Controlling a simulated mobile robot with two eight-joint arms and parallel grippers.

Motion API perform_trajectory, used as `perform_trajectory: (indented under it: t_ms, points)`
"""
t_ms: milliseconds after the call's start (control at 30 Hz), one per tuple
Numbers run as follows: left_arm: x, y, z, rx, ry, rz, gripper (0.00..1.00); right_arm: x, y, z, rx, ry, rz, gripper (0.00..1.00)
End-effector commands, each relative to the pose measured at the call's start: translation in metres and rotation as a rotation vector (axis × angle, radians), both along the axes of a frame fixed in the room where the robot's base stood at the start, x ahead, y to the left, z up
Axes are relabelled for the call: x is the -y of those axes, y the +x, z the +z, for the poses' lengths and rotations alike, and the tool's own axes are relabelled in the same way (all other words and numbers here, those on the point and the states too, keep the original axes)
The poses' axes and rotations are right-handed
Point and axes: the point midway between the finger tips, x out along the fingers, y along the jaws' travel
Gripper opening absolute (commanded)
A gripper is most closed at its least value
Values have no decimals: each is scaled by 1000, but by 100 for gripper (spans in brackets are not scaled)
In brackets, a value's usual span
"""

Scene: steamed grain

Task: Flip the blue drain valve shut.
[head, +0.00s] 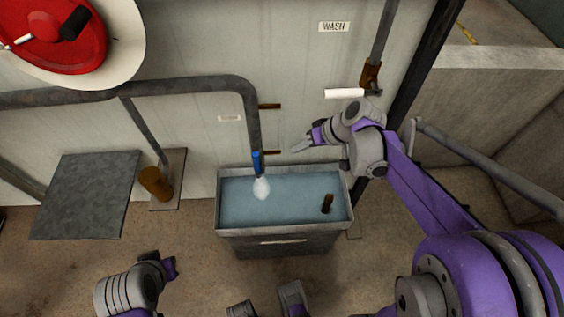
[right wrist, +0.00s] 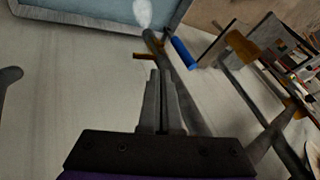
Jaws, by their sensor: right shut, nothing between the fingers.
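The blue drain valve handle (head: 257,163) is at the lower end of the grey pipe (head: 252,120) above the wash basin. It points down along the pipe end in the head view. It also shows in the right wrist view as a blue bar (right wrist: 183,53), standing out beside the pipe. A white stream (head: 262,188) meets the water below it. My right gripper (head: 297,149) is shut and empty, to the right of the valve and apart from it. My left gripper (head: 168,266) is low at the left, far from the valve; its fingers are unclear.
The basin (head: 283,233) holds water and a brown peg (head: 327,204). Brown brackets (head: 270,106) stick out of the wall beside the pipe. A white bar (head: 344,93) is on the wall above my right gripper. A grey panel (head: 85,195) lies at the left.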

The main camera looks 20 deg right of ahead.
Motion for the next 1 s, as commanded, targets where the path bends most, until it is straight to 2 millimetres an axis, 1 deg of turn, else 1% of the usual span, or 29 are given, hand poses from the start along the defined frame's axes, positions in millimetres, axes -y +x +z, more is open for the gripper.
perform_trajectory:
  t_ms: [100,433,567,667,1000]
  points:
    - [0,0,-2,-1,0,0,0,3,5,-3,7,12,5,0]
    - [0,0,-2,-1,0,0,0,3,5,-2,8,13,5,0]
    - [0,0,-3,-1,0,0,0,-1,8,-9,8,12,6,0]
    - [0,-1,-5,-2,0,0,0,-7,14,-21,7,12,7,0]
    - [0,-2,-15,-5,0,0,0,-39,44,-79,7,12,7,0]
